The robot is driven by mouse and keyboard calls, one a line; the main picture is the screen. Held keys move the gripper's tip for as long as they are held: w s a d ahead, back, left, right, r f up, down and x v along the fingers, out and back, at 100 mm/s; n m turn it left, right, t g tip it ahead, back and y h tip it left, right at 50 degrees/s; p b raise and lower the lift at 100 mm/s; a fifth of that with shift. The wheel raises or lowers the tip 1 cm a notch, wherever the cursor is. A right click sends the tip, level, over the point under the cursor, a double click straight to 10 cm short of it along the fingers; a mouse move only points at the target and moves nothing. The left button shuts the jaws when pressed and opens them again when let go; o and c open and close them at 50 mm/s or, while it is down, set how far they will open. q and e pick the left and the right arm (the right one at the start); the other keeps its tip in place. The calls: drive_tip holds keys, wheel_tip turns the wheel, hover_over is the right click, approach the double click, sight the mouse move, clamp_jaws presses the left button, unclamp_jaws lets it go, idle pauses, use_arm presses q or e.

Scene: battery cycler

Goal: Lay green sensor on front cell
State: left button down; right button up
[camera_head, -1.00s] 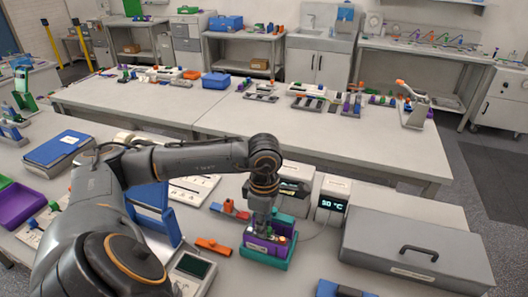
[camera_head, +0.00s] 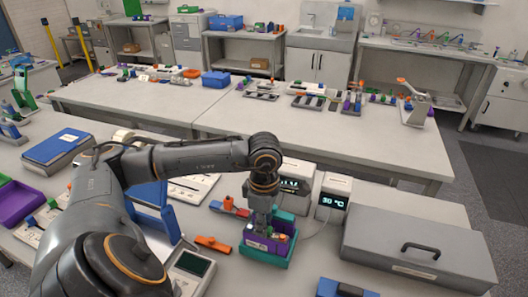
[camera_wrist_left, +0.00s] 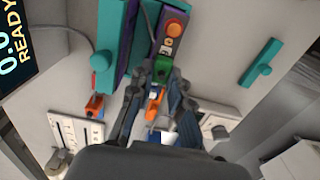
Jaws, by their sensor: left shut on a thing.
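My left gripper (camera_head: 262,229) is over the teal holder (camera_head: 262,259), pointing down at a purple cell (camera_head: 259,242) in it. In the left wrist view the gripper (camera_wrist_left: 157,82) is shut on the green sensor (camera_wrist_left: 162,69), a small green block between its fingertips. An orange part (camera_wrist_left: 155,104) shows between the fingers nearer the wrist. The green sensor is beside the end of a purple cell with an orange top (camera_wrist_left: 172,28); I cannot tell whether they touch. In the head view the gripper mostly hides the sensor. My right gripper is not in view.
A temperature box reading 30 °C (camera_head: 333,198) and another display box (camera_head: 294,184) stand behind the holder. A large grey case (camera_head: 418,248) fills the right. An orange tool (camera_head: 212,244) and a red-and-blue piece (camera_head: 230,207) lie to the left.

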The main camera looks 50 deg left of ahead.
use_arm(q)
drive_tip(key=shift+f, duration=0.2)
drive_tip(key=c, duration=1.2)
unclamp_jaws()
wheel_tip(320, 180, up, 12)
drive_tip(key=shift+r, duration=0.1)
